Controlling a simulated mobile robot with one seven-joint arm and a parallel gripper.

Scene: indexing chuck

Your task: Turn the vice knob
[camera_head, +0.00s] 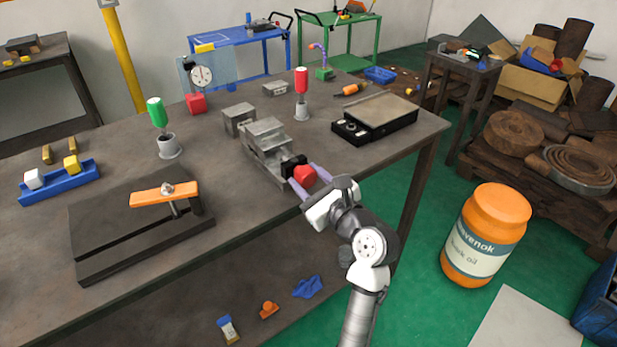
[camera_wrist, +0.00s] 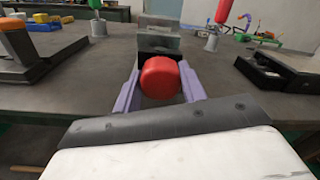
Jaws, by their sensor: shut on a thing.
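The vice (camera_head: 268,145) is a grey stepped metal block on the workbench, with a red rounded knob (camera_head: 305,175) at its near end. In the wrist view the red knob (camera_wrist: 160,77) sits in the centre, with the grey vice body (camera_wrist: 158,42) behind it. My gripper (camera_head: 302,181) has two lilac fingers, one on each side of the knob. It is shut on the knob, and the fingers (camera_wrist: 160,90) also show to its left and right in the wrist view. The knob's far side is hidden.
A black-edged plate device (camera_head: 375,115) stands right of the vice. A dark base with an orange clamp bar (camera_head: 165,195) lies at the left. Red (camera_head: 302,82) and green (camera_head: 156,112) handled tools stand in grey holders. The bench front edge is close beneath my gripper.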

